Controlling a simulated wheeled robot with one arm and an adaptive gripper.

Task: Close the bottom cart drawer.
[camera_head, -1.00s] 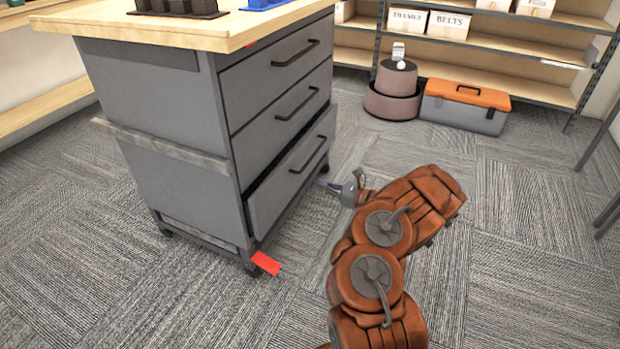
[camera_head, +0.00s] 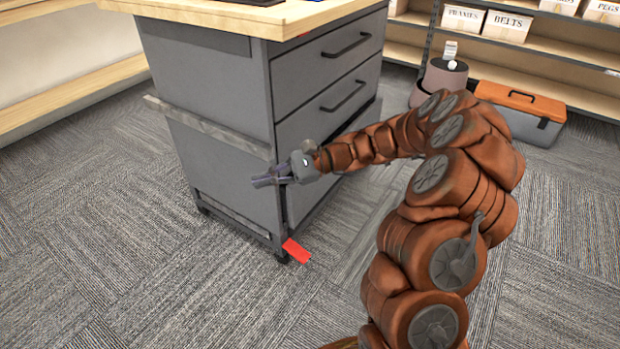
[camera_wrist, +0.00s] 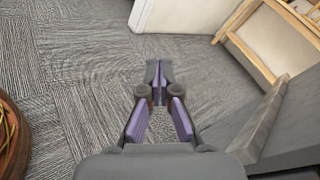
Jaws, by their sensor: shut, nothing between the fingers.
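The grey cart (camera_head: 215,95) stands left of centre with its drawer fronts facing right. Its upper two drawers (camera_head: 330,55) look shut. The bottom drawer (camera_head: 308,202) is partly hidden behind my arm, its handle out of sight; I cannot tell how far it stands open. My gripper (camera_head: 262,181) is shut and empty, near the cart's front corner at the height of the bottom drawer's upper part. I cannot tell whether it touches the cart. In the wrist view my shut gripper (camera_wrist: 157,88) points over carpet, with the cart's grey side (camera_wrist: 292,125) close on its right.
A red tag (camera_head: 296,250) lies at the cart's near foot. A wooden top (camera_head: 270,18) overhangs the cart. An orange and grey toolbox (camera_head: 530,112) and a round stool-like thing (camera_head: 445,78) stand by the back shelves.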

